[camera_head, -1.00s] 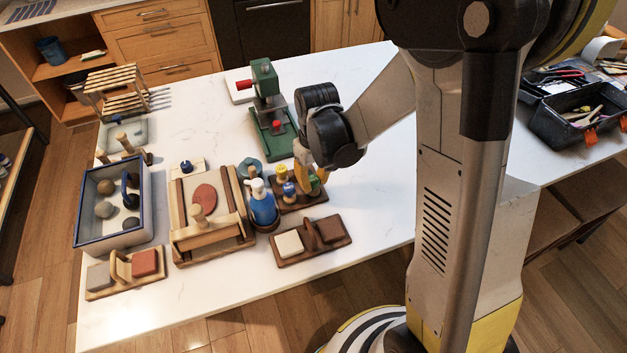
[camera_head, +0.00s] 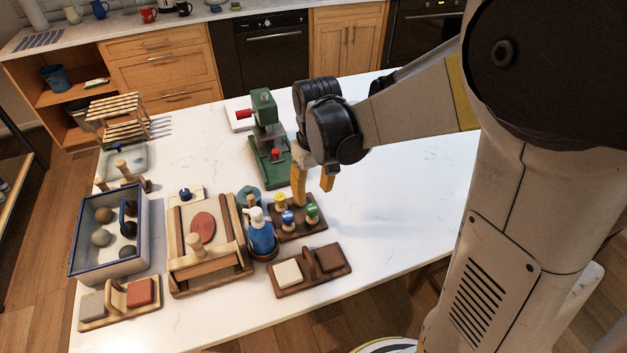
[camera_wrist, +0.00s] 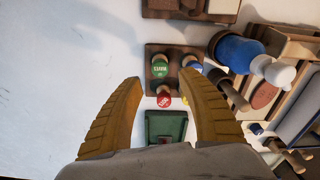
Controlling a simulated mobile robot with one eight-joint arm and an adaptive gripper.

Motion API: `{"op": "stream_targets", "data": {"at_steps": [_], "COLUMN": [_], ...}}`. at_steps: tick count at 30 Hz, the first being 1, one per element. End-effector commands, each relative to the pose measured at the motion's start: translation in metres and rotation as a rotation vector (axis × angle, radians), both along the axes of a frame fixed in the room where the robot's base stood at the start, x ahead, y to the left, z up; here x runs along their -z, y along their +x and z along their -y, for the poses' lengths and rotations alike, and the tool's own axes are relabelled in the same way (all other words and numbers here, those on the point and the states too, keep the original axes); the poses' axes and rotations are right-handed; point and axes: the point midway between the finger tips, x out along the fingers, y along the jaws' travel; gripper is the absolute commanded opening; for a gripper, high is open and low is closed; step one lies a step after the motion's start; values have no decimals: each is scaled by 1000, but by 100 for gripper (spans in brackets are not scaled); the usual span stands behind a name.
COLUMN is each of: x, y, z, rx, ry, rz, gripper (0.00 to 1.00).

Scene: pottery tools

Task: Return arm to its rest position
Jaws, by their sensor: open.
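My gripper (camera_head: 312,191) hangs above the table with its two yellow fingers apart and nothing between them. It is over the back edge of a dark wooden stand (camera_head: 297,231) that holds stamps with coloured tops. In the head view a yellow top (camera_head: 280,199), a blue top (camera_head: 288,217) and a green top (camera_head: 312,211) show. In the wrist view, the green top (camera_wrist: 160,69) and a red top (camera_wrist: 164,101) lie below and between the open fingers (camera_wrist: 163,82). The fingers appear clear of the stamps.
A green press (camera_head: 268,130) stands behind the stand. A blue bottle (camera_head: 260,232) is at its left, and a wooden block holder (camera_head: 312,270) in front. A wooden tray (camera_head: 210,280) and blue-rimmed box (camera_head: 110,262) stand farther left. The white table (camera_head: 400,190) is clear at right.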

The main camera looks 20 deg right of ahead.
Motion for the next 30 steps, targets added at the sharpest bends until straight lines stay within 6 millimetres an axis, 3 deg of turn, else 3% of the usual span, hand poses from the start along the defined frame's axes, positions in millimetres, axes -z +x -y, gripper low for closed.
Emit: {"op": "stream_targets", "data": {"at_steps": [6, 17, 24, 30], "x": [-33, -46, -58, -54], "y": [-1, -11, -59, -99], "z": [0, 0, 0, -1], "rx": [0, 14, 98, 171], "ry": [0, -1, 10, 37], "rz": [0, 38, 242, 430], "gripper": [46, 46, 46, 46]}}
